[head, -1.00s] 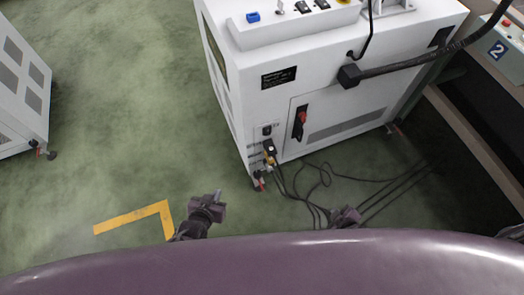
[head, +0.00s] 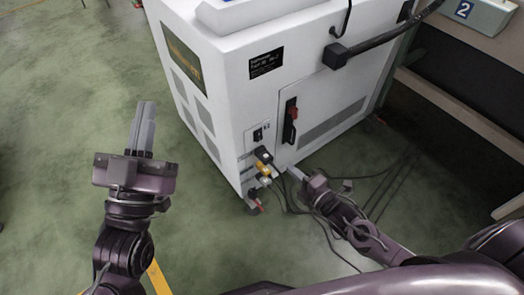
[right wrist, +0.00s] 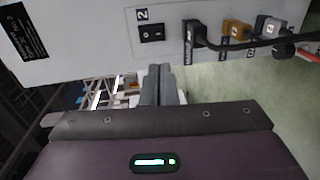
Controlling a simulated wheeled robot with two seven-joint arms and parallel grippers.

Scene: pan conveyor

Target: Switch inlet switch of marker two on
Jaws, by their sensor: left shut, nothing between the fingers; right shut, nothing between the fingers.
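The white machine (head: 225,110) stands ahead of me with its service panel facing me. A small black rocker switch (head: 258,134) sits low on that panel, above the plugs; in the right wrist view the switch (right wrist: 152,32) has a label "2" beside it. I cannot tell which way the rocker is set. My right gripper (head: 296,173) is shut and empty, close to the panel, below and right of the switch. In the right wrist view its fingers (right wrist: 160,72) point at the panel's lower edge, apart from the switch. My left gripper (head: 146,112) is shut and empty over open floor, left of the machine.
A black plug (right wrist: 193,34), an orange plug (right wrist: 236,30) and a grey plug (right wrist: 267,27) sit beside the switch, with cables trailing across the floor. A bench with a "2" sign (head: 463,9) stands right.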

